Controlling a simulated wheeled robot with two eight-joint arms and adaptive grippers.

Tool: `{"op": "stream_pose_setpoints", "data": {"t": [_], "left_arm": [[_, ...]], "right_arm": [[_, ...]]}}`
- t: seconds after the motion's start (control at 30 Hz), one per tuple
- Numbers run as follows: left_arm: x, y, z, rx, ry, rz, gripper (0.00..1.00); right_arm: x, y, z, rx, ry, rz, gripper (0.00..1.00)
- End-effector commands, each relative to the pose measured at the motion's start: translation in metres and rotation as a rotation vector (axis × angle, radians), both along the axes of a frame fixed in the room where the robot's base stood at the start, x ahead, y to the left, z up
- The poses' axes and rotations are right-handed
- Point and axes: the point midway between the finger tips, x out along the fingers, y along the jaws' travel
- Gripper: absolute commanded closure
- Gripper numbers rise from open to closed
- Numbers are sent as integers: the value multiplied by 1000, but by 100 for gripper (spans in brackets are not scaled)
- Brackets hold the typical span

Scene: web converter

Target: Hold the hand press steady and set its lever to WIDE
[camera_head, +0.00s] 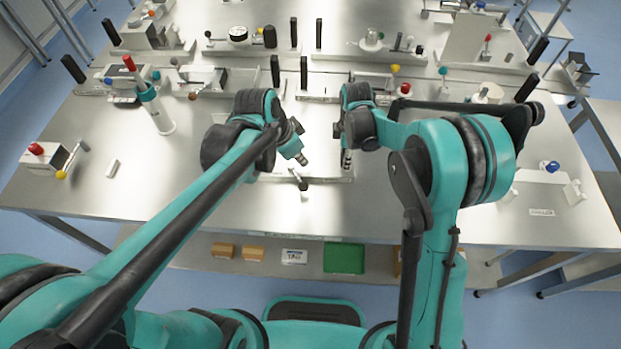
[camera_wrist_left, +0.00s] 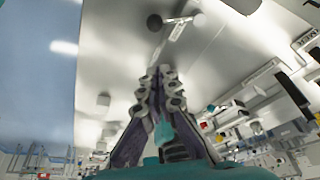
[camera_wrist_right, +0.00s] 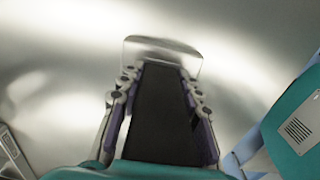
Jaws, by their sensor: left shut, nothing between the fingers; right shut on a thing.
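A flat metal base (camera_head: 325,180) with a small lever-like part (camera_head: 298,180) lies at the table's front middle; I take it for the hand press. In the left wrist view a pale bar (camera_wrist_left: 178,30) carries a dark ball and a small marking too small to read. My left gripper (camera_head: 304,160) is shut and empty just above the lever-like part, apart from the bar in its wrist view (camera_wrist_left: 160,72). My right gripper (camera_head: 347,165) is shut on a black upright handle (camera_wrist_right: 160,110), with a rounded metal plate (camera_wrist_right: 160,50) at its far end. Arms hide part of the press.
A grey box with a red knob (camera_head: 45,155) is at the left edge. Several fixtures with black posts line the back.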

Motion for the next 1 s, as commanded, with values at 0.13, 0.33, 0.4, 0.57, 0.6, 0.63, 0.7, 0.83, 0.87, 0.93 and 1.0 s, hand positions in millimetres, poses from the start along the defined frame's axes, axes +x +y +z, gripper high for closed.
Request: {"op": "stream_pose_setpoints", "data": {"t": [0.13,0.33,0.4,0.57,0.6,0.63,0.7,0.83,0.87,0.93,1.0], "left_arm": [[12,-19,-13,-1,18,-120,100],[16,-27,-19,-3,26,-179,100],[16,-27,-19,-3,27,-181,100],[16,-27,-19,-3,26,-180,100],[16,-27,-19,-3,26,-180,100],[16,-27,-19,-3,26,-180,100],[17,-28,-21,-3,26,-180,100],[19,-32,-34,-2,26,-180,100],[20,-33,-38,-2,26,-180,100],[22,-37,-51,-2,26,-181,100],[25,-42,-65,-2,26,-180,100]], "right_arm": [[-3,1,-5,2,7,2,100],[-3,1,-5,2,7,2,100],[-3,1,-5,2,7,2,100],[-3,1,-5,2,7,2,100],[-3,1,-5,2,7,2,100],[-3,1,-5,2,7,2,100],[-3,1,-5,2,7,2,100],[-3,1,-5,2,7,2,100],[-3,1,-5,2,7,2,100],[-3,1,-5,2,7,2,100],[-3,1,-5,2,7,2,100]]}}
